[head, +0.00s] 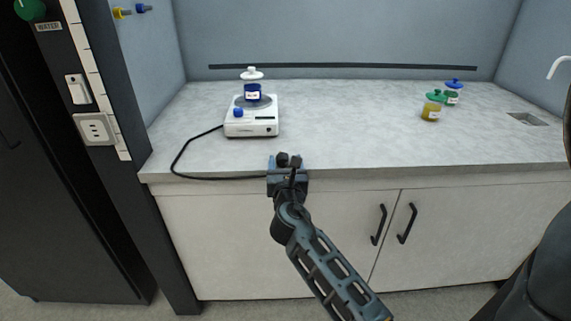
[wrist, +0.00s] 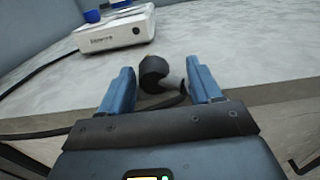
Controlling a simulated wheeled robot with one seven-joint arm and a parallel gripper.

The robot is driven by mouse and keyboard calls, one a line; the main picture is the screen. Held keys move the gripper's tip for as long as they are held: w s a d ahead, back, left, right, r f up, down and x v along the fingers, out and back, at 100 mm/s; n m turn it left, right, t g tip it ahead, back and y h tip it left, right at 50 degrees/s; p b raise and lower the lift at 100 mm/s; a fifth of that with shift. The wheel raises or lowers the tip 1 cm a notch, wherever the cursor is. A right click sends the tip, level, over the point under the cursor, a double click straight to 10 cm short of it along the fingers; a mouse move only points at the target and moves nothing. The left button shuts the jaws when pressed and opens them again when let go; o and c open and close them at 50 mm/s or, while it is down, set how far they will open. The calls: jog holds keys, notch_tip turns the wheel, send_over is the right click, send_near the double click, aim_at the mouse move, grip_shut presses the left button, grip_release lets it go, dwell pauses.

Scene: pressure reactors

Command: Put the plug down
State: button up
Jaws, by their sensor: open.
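A black plug (wrist: 153,72) with a greyish pin end lies at the front edge of the grey counter, between the two blue fingers of my gripper (wrist: 162,88). The fingers are apart and do not visibly clamp it. In the head view the plug (head: 284,159) shows as a small dark shape just past my gripper (head: 287,172). Its black cable (head: 190,150) runs left along the counter edge and curves up to the white hotplate (head: 251,122). Whether the plug fully rests on the counter is hard to tell.
A blue-labelled bottle (head: 252,91) stands on the hotplate. Bottles with green (head: 432,108) and blue lids stand at the right of the counter (head: 340,120), near a sink opening (head: 528,119). A wall socket (head: 95,129) is at the left. The counter's middle is clear.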

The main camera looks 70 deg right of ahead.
jog(key=shift+r, duration=0.3)
jog(key=shift+r+p, duration=0.6)
jog(key=shift+p, duration=0.05)
jog(key=s+a+f+m+t+y+b, duration=0.1)
jog(key=s+a+f+m+t+y, duration=0.2)
jog(key=a, duration=0.7)
jog(key=s+a+f+m+t+y, duration=0.15)
jog(key=s+a+y, duration=0.3)
jog(key=a, duration=0.55)
jog(key=s+a+f+m+t+y+b, duration=0.1)
jog(key=s+a+f+m+y, duration=0.25)
jog(key=a, duration=0.75)
jog(key=s+a+r+m+t+y, duration=0.2)
jog(key=s+a+r+m+y, duration=0.3)
jog(key=s+a+r+m, duration=0.3)
jog(key=s+r+m, duration=0.1)
jog(key=s+m, duration=0.2)
jog(key=m, duration=0.3)
jog(key=shift+a+r+t+y, duration=0.15)
jog(key=shift+r+t+y, duration=0.15)
jog(key=shift+r+t, duration=0.1)
